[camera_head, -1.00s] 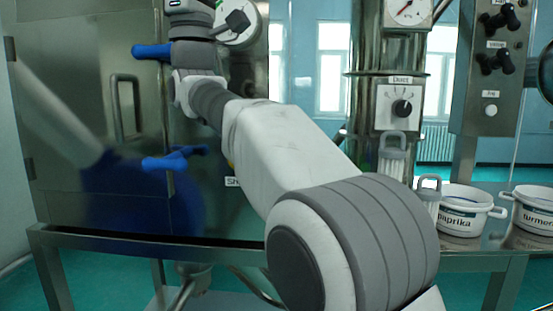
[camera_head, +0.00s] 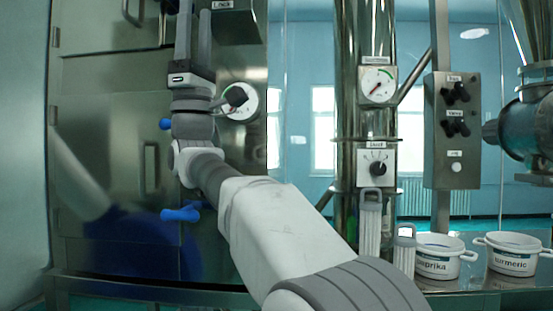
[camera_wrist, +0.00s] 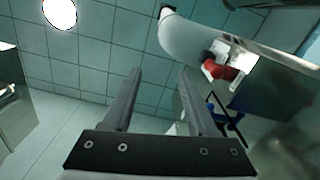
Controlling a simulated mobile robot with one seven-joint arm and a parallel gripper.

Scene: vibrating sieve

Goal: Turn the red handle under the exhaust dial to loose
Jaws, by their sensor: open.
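In the wrist view a red handle (camera_wrist: 219,70) with white labels beside it sits on a curved metal surface, to the right of my fingers. My gripper (camera_wrist: 159,72) is open and empty, apart from the handle. In the head view my gripper (camera_head: 195,10) points up in front of the steel cabinet (camera_head: 100,90). A round dial (camera_head: 246,103) shows partly behind my wrist; another dial (camera_head: 378,84) is on the steel column at right. I cannot read which one is the exhaust dial. The red handle does not show in the head view.
Blue handles (camera_head: 180,214) stick out from the cabinet by my arm. A knob panel (camera_head: 377,168), a control box (camera_head: 452,130) and white tubs of paprika (camera_head: 437,267) and turmeric (camera_head: 511,264) are at right. Free air lies between cabinet and column.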

